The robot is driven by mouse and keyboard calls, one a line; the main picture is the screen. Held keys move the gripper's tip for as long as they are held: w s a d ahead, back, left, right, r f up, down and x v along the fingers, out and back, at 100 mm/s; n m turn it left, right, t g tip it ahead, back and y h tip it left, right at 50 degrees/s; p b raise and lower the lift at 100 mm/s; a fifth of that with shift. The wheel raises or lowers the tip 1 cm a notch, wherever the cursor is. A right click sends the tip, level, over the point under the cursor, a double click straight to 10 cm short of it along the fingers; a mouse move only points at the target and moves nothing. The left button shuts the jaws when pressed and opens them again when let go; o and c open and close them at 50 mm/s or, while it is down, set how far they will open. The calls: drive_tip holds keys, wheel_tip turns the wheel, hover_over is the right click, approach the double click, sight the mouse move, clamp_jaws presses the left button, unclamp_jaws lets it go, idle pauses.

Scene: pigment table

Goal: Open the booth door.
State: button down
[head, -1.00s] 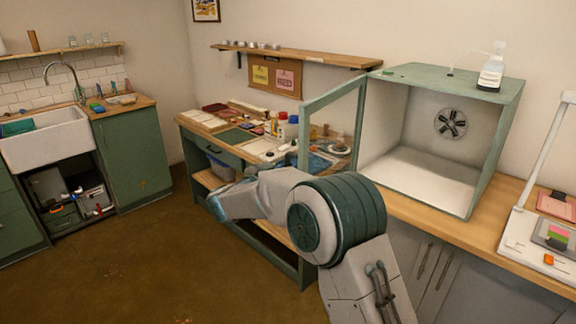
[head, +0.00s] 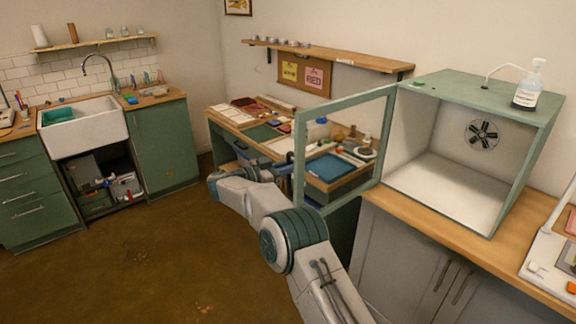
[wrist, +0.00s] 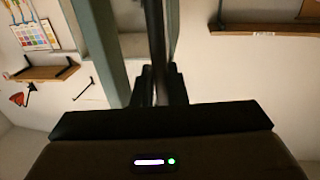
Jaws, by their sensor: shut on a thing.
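The booth (head: 470,92) is a green box with a pale interior, standing on the wooden counter at the right. Its door (head: 345,106), a green frame with a clear pane, stands wide open from the booth's left edge. My gripper (wrist: 158,85) is shut on a dark upright bar, the door handle (wrist: 154,35), beside the green door frame (wrist: 98,45) in the wrist view. In the head view my arm reaches to the door's far left edge, and the fingers there are too small to make out.
A workbench (head: 222,117) with trays and bottles stands behind the door. A shelf (head: 330,56) hangs above it. A bottle (head: 528,88) stands on the booth. A sink (head: 82,130) is at the left. The brown floor (head: 150,265) in front is clear.

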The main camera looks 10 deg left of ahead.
drive_tip(key=shift+w+a+r+p, duration=0.15)
drive_tip(key=shift+w+a+p, duration=0.15)
drive_tip(key=shift+w, duration=0.2)
drive_tip(key=c, duration=1.8)
unclamp_jaws()
drive_tip(key=shift+w+d, duration=0.1)
drive_tip(key=shift+d, duration=0.1)
drive_tip(key=b+v, duration=0.2)
drive_tip(key=v, duration=1.2)
drive_tip(key=shift+w+a, duration=0.1)
drive_tip(key=shift+w, duration=0.05)
